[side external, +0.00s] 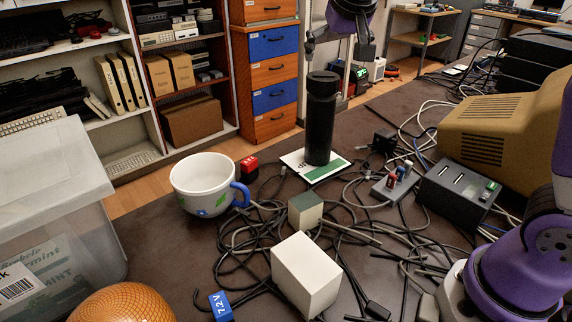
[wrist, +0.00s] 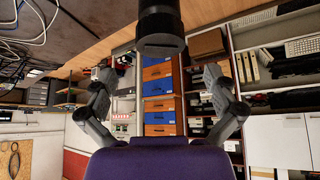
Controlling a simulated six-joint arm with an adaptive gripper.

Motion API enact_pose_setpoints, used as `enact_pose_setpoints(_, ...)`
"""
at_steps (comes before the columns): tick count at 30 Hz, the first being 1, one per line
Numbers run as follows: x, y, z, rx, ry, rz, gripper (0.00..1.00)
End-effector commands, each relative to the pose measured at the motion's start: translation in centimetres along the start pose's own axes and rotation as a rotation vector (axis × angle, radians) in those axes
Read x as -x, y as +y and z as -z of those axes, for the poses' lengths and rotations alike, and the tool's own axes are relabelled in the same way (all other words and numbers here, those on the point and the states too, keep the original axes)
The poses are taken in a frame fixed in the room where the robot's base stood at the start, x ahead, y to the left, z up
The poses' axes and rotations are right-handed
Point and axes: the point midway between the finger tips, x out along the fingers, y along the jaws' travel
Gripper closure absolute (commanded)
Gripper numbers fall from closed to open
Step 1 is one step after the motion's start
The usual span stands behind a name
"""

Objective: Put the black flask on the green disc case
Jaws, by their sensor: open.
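The black flask (side external: 320,120) stands upright at the back of the table in the side view. Its base appears to rest on the green and white disc case (side external: 327,173), which lies flat; the flask hides part of the case. My gripper (side external: 339,48) is open above the flask's top, with its fingers spread and apart from it. In the wrist view the flask's dark end (wrist: 160,40) shows at the top centre, beyond the open gripper (wrist: 160,78), with nothing between the fingers.
A white mug (side external: 205,182) and a red block (side external: 248,168) stand left of the case. A small grey-green cube (side external: 305,210), a white box (side external: 305,275) and tangled cables lie in front. A dark box with ports (side external: 455,190) stands to the right.

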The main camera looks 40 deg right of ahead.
Motion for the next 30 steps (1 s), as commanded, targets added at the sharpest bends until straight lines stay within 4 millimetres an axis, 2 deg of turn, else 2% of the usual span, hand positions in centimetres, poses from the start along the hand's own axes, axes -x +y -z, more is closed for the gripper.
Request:
enact_pose_setpoints(5, 1.9, 0.1, -0.2, 0.009, 0.0, 0.006, 0.0)
enact_pose_setpoints(8, 2.8, 1.0, -1.7, 0.059, -0.005, 0.026, 0.0)
enact_pose_setpoints(11, 3.8, 2.3, -5.0, 0.157, -0.018, 0.07, 0.0)
enact_pose_setpoints(13, 4.2, 3.2, -8.1, 0.234, -0.028, 0.111, 0.0)
enact_pose_setpoints(18, 4.1, 4.4, -15.9, 0.388, -0.063, 0.213, 0.0)
enact_pose_setpoints(21, 3.7, 4.5, -19.1, 0.441, -0.078, 0.256, 0.0)
enact_pose_setpoints(25, 3.5, 4.6, -20.8, 0.469, -0.088, 0.28, 0.0)
enact_pose_setpoints(30, 3.4, 4.6, -20.9, 0.471, -0.091, 0.28, 0.0)
